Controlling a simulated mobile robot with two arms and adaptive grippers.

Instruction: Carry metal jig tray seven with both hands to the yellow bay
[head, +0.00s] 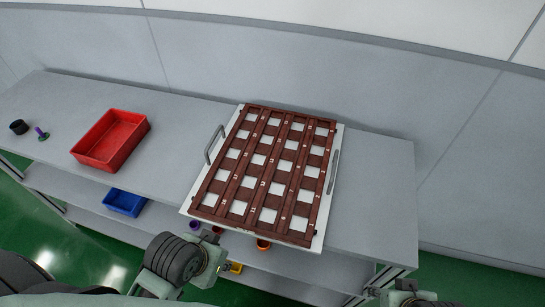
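A light metal tray (186,208) with a brown lattice of square cells lies on the grey table. It has a grey handle on its left side (215,143) and another on its right (333,172). Small marks on the lattice are too small to read. My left gripper (215,258) is below the tray's front edge in the picture, apart from both handles. My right gripper (410,295) is at the bottom right, mostly cut off and away from the tray. The fingers of both are too unclear to tell open from shut. I see no yellow bay.
A red bin (110,139) stands left of the tray. A black round part (19,127) and a purple-green piece (41,133) lie at the far left. A blue bin (124,202) and small coloured parts sit on the lower shelf. The table's right end (380,200) is clear; a wall is behind.

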